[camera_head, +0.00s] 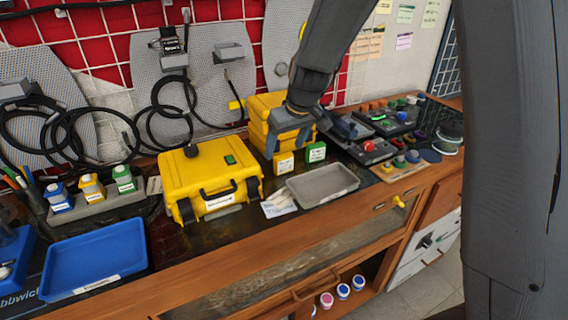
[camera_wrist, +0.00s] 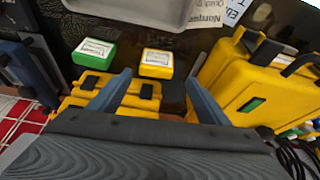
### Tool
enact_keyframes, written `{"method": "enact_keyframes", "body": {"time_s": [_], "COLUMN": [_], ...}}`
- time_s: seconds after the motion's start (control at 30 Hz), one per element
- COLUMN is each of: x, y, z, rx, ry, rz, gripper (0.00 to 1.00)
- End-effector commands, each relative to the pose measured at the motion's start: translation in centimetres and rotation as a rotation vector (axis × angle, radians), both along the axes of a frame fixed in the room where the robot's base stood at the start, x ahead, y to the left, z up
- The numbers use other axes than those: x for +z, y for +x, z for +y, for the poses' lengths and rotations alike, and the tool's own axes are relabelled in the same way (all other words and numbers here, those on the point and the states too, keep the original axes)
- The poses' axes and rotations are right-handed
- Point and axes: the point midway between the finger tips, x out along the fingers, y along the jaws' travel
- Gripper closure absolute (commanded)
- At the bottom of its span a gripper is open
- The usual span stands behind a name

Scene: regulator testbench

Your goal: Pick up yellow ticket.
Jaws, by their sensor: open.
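The yellow ticket (camera_head: 284,162) looks like a small yellow block with a white label on top. It stands on the dark bench in front of the stacked yellow cases, and it shows in the wrist view (camera_wrist: 156,64) too. A similar green block (camera_head: 315,152) stands just to its right in the head view, and to its left in the wrist view (camera_wrist: 93,54). My gripper (camera_head: 289,139) is above the yellow cases, behind the ticket. In the wrist view its two fingers (camera_wrist: 158,85) are apart with nothing held, and the ticket lies beyond their tips, roughly between them.
Yellow cases (camera_head: 262,103) lie under my gripper. A large yellow case (camera_head: 195,178) stands to the left. A grey tray (camera_head: 322,195) and a paper sheet (camera_head: 276,209) lie in front. Control panels (camera_head: 362,146) crowd the right. A blue tray (camera_head: 95,263) lies at the far left.

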Motion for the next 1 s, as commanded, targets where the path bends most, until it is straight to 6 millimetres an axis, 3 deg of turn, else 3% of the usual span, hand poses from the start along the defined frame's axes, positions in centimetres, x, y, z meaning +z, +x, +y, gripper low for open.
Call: {"method": "enact_keyframes", "body": {"time_s": [0.53, 0.87, 1.0], "x": [-5.0, -5.5, -5.5], "y": [2.1, 2.4, 2.3], "z": [0.3, 0.4, 0.4], "rx": [-0.001, -0.001, -0.001], "ry": [-0.001, 0.0, 0.0], "rz": [0.002, 0.0, 0.0], "gripper": [0.3, 0.3, 0.5]}}
